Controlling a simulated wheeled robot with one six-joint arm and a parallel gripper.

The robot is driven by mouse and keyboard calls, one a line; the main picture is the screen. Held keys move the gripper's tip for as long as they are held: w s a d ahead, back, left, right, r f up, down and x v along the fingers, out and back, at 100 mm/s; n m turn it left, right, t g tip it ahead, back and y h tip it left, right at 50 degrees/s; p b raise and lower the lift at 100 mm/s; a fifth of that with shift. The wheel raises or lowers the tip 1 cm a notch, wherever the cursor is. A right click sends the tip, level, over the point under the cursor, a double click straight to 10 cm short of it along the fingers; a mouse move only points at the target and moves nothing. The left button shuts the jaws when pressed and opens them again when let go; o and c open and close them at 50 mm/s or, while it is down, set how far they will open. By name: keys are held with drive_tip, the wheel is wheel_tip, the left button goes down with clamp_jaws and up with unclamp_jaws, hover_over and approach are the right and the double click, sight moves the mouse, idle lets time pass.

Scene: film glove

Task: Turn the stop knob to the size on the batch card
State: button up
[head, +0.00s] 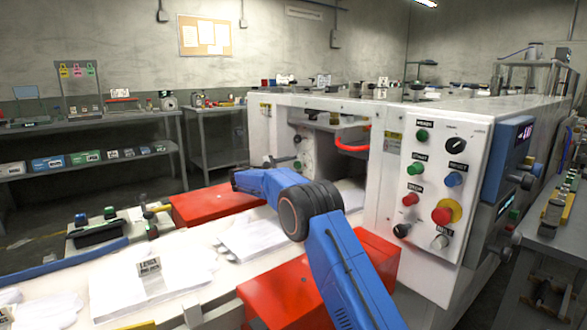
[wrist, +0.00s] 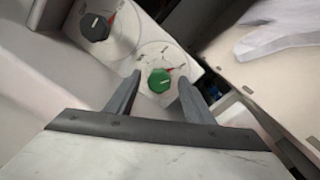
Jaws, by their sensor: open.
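In the wrist view a green knob (wrist: 159,80) with a white pointer line sits on a pale plate, ringed by a printed scale with a red mark. A black knob (wrist: 95,27) with its own dial is beside it, up and left. The labels are too blurred to read, so I cannot tell which is the stop knob. My gripper (wrist: 159,77) is open and empty, its fingertips to either side of the green knob; contact cannot be told. In the head view a small printed card (head: 149,266) stands on white sheets; its text is unreadable, and I cannot confirm it is the batch card.
The white machine's control panel (head: 435,190) carries several buttons and knobs right of my arm. Red blocks (head: 215,203) lie along the white bed. White film or gloves (wrist: 275,38) lie at upper right in the wrist view. Shelves stand at the back left.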

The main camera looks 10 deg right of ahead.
drive_tip(key=v, duration=1.7)
drive_tip(key=shift+a, duration=0.1)
drive_tip(key=shift+s, duration=0.1)
